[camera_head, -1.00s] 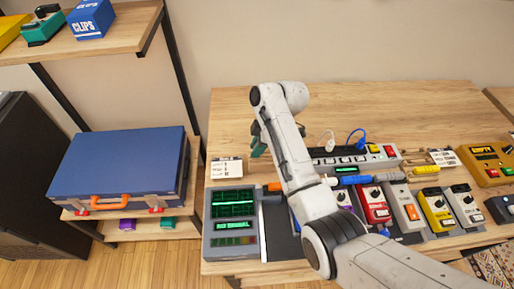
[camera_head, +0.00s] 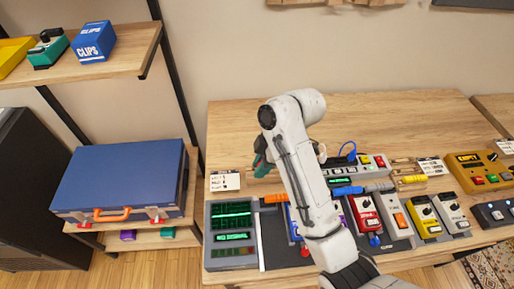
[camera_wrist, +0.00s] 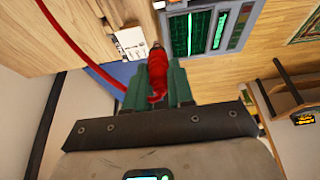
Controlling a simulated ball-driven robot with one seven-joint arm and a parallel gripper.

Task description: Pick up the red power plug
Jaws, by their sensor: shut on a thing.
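The red power plug (camera_wrist: 157,72) shows in the wrist view, between the green fingers of my gripper (camera_wrist: 157,85). My gripper is shut on it. A red cable (camera_wrist: 75,45) curves across the left of the wrist view.
The wooden table (camera_head: 400,115) is bare at the back. A power strip (camera_head: 352,170), a green-screened meter (camera_head: 232,235) and several pedals, among them a yellow one (camera_head: 424,217), fill the front. A blue case (camera_head: 120,180) lies on the left shelf.

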